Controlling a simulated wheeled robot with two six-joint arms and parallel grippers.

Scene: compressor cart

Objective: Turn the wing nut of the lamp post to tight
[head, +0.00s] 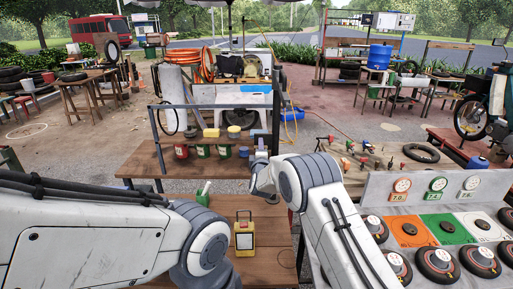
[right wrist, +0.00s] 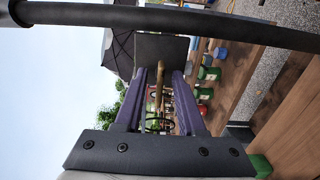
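My right gripper (head: 261,140) reaches up beside the dark metal frame (head: 212,106) over the wooden bench. In the right wrist view its two purple fingers (right wrist: 160,75) are spread. A thin brass-coloured piece (right wrist: 160,82), possibly the wing nut, stands between them with a gap on both sides. Its far end is at a dark square plate (right wrist: 162,48). A dark bar (right wrist: 170,16) crosses the top of that view. I cannot tell the nut's angle or which upright is the lamp post. My left arm shows at lower left in the head view; its gripper is hidden.
A yellow lamp-like box (head: 244,236) stands on the near wooden bench top (head: 268,222). Green and red cans (head: 203,151) sit on the bench behind. A grey gauge board (head: 412,187) with round black pads is at right.

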